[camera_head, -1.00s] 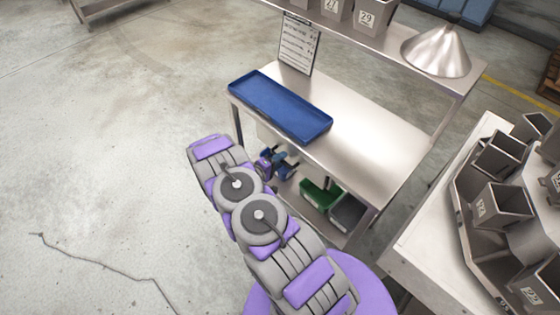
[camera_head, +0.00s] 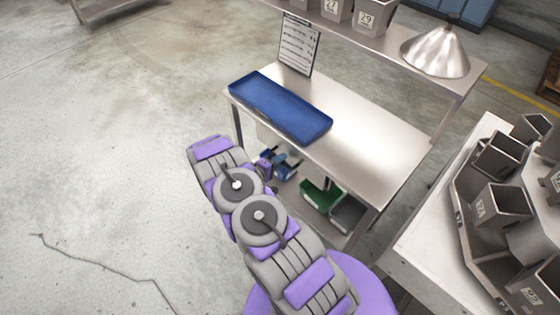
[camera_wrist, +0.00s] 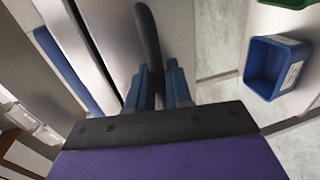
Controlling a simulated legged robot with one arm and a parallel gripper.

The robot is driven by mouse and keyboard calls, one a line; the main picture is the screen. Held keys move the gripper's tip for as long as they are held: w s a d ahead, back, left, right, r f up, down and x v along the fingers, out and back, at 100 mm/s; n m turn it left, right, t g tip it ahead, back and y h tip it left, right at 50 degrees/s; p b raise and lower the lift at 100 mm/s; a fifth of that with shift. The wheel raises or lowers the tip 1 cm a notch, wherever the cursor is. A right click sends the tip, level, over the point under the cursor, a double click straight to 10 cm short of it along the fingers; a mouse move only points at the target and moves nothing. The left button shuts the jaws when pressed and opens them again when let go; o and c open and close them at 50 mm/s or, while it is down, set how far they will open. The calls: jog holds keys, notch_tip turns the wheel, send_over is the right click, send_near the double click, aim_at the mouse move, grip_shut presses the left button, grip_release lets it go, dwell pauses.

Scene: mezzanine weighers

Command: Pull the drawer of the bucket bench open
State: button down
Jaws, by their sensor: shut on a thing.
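The bucket bench (camera_head: 385,145) is a steel table with a blue tray (camera_head: 282,108) on its top. In the wrist view, a dark curved handle (camera_wrist: 149,35) runs along a pale metal front that looks like the drawer front (camera_wrist: 113,40). My gripper (camera_wrist: 159,75) has its blue fingers shut on the handle, one on each side. In the head view my gripper (camera_head: 277,163) is low beside the bench's front, under the edge of the top. The drawer is hidden there, and I cannot tell how far it is out.
A green bin (camera_head: 319,197) and a grey bin (camera_head: 347,214) sit under the top. A blue bin (camera_wrist: 273,68) shows in the wrist view. A weigher with several grey buckets (camera_head: 500,205) stands close on the right. The floor at left is clear.

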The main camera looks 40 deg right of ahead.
jog(key=shift+f, duration=0.1)
jog(key=f+p+v, duration=0.2)
jog(key=v, duration=0.8)
jog(key=f+p+v, duration=0.2)
jog(key=v, duration=0.9)
jog(key=shift+a, duration=0.5)
jog(key=shift+s, duration=0.1)
jog(key=c, duration=1.3)
grip_release()
jog(key=shift+c, duration=0.2)
jog(key=shift+o, duration=0.5)
jog(key=shift+a+r, duration=0.1)
jog(key=w+p+v, duration=0.1)
jog(key=p+v, duration=0.1)
jog(key=v, duration=1.5)
jog(key=shift+s+a, duration=0.15)
jog(key=shift+s, duration=0.1)
